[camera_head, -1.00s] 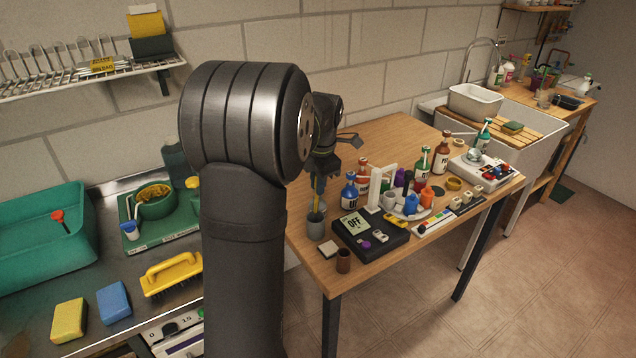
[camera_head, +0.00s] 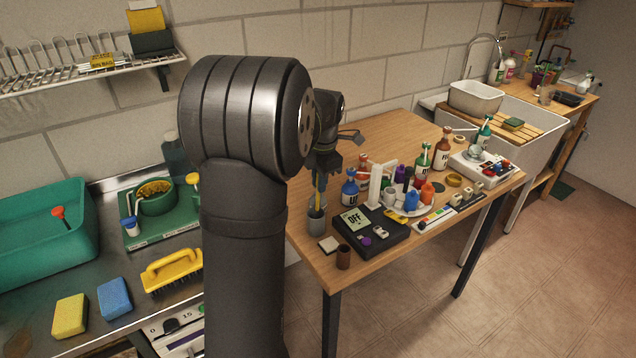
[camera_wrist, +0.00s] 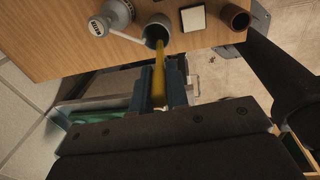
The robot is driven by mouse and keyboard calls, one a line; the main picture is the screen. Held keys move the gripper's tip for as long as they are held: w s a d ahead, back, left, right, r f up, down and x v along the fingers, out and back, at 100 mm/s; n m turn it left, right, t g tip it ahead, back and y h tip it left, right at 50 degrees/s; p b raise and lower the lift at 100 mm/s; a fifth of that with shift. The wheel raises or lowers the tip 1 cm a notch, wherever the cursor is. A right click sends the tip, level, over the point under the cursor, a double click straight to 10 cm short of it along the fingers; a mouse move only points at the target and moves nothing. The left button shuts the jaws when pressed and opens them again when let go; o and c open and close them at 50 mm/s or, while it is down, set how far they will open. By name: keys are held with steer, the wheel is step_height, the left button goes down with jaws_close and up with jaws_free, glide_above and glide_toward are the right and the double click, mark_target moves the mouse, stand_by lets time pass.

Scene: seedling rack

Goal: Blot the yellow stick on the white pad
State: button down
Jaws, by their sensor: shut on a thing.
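My gripper (camera_head: 321,176) is shut on the yellow stick (camera_head: 318,197), which hangs nearly upright below the fingers. In the wrist view the stick (camera_wrist: 159,80) runs out between the fingertips (camera_wrist: 160,92) toward the grey cup (camera_wrist: 157,33). The stick's lower end is at the mouth of the cup (camera_head: 316,224) and is hidden there; how deep it sits I cannot tell. The white pad (camera_head: 329,245) lies flat on the wooden table, just in front of the cup. It also shows in the wrist view (camera_wrist: 193,18), apart from the stick.
A brown cup (camera_head: 343,257) stands right of the pad at the table edge. A black device reading OFF (camera_head: 370,234) is to the right. A blue bottle (camera_head: 349,191) stands behind the grey cup. A thin white rod (camera_wrist: 125,37) leans at the cup. Several bottles crowd farther right.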

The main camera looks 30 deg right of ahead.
steer(key=s+f+g, duration=0.1)
steer(key=s+f, duration=0.4)
steer(key=f, duration=0.1)
steer(key=shift+s+f, duration=0.3)
steer(key=shift+f, duration=0.1)
steer(key=shift+f, duration=0.6)
stand_by(2.0)
steer(key=shift+r, duration=0.1)
step_height(320, 180, up, 7)
stand_by(0.7)
